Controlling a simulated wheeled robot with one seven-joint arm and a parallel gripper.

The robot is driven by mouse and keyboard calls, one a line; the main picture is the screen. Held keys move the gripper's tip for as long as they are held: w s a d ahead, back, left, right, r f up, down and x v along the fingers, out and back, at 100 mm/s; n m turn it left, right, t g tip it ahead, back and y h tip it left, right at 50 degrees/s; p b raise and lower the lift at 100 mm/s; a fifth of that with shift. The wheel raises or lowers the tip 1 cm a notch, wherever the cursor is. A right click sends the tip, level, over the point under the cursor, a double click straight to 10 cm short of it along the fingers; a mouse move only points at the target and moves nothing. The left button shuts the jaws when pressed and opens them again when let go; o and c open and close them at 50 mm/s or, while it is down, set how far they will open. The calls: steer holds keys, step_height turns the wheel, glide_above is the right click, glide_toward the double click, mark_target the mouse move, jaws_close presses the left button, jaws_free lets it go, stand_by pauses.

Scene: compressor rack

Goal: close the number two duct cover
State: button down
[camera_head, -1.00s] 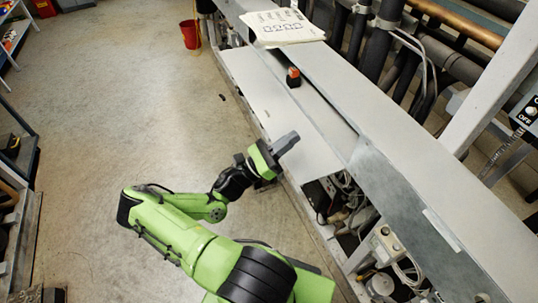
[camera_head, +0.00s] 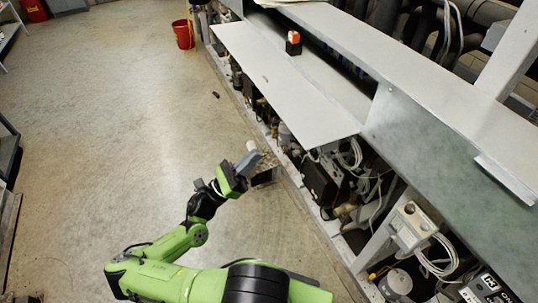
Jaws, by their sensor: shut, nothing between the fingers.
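A long grey hinged cover (camera_head: 285,83) stands open, sticking out from the side of the grey duct (camera_head: 440,100) over the equipment below. No number can be read on it, so I cannot tell whether it is number two. A dark slot shows between the cover's hinge side and the duct top. My gripper (camera_head: 253,158) is shut and empty. It is left of and below the cover's near corner in the picture, apart from it, over the floor beside the rack's foot.
A small orange-and-black object (camera_head: 293,43) stands by the slot. Exposed pumps, cables and a switch box (camera_head: 411,226) fill the rack under the duct. A red bucket (camera_head: 183,34) stands at the far end.

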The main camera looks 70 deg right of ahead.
step_height(320, 180, down, 4)
steer(key=b, duration=0.3)
glide_toward(286, 116)
steer(key=s+d+f, duration=0.1)
steer(key=s+d, duration=0.2)
steer(key=shift+h, duration=0.4)
steer(key=shift+s+d+r, duration=0.1)
steer(key=shift+r, duration=0.95)
steer(key=shift+s+d+r, duration=0.1)
steer(key=shift+d+r, duration=0.05)
steer(key=shift+r, duration=0.9)
steer(key=shift+w, duration=0.1)
